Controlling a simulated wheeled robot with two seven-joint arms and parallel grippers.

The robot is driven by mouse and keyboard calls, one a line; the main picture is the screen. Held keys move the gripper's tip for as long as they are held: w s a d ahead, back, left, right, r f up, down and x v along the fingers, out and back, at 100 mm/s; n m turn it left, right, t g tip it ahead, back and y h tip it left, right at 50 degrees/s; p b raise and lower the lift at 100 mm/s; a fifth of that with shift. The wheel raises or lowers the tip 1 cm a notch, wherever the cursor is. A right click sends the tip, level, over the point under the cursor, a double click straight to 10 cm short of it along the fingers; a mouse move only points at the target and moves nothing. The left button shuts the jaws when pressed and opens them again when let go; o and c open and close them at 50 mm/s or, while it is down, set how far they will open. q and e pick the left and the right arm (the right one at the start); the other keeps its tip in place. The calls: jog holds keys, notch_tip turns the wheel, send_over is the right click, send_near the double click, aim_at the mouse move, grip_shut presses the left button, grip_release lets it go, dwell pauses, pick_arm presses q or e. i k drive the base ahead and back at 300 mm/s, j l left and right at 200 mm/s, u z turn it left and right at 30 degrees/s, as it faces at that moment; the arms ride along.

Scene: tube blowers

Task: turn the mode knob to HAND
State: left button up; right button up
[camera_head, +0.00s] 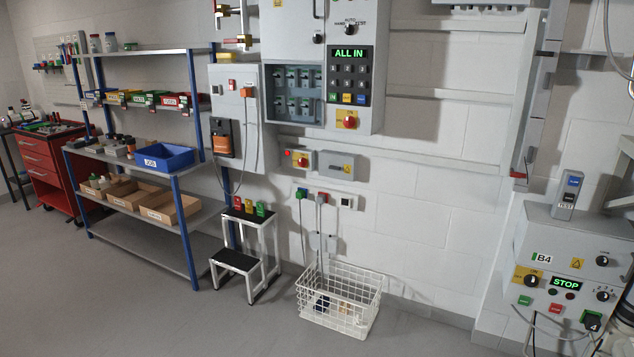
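The mode knob (349,30) is a small dark round knob near the top of the grey wall cabinet (352,114). HAND is printed at its left, AUTO above it and TEST at its right. Its pointer is too small to read for certain. Neither of my grippers shows in the head view, and nothing is touching the knob.
Below the display are a keypad (347,82) and a red-and-yellow rotary switch (350,120). A black-topped step stool (237,260) and a white wire basket (338,295) stand below. A grey B4 control box (570,240) is at right.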

aim_at(349, 29)
jog(key=i+z, duration=0.15)
jog(key=i, duration=0.4)
jog(key=i+j+z, duration=0.1)
jog(key=i, duration=0.4)
jog(key=i+j+z, duration=0.15)
jog(key=i, duration=0.4)
jog(key=i+j+z, duration=0.45)
jog(key=i, duration=0.2)
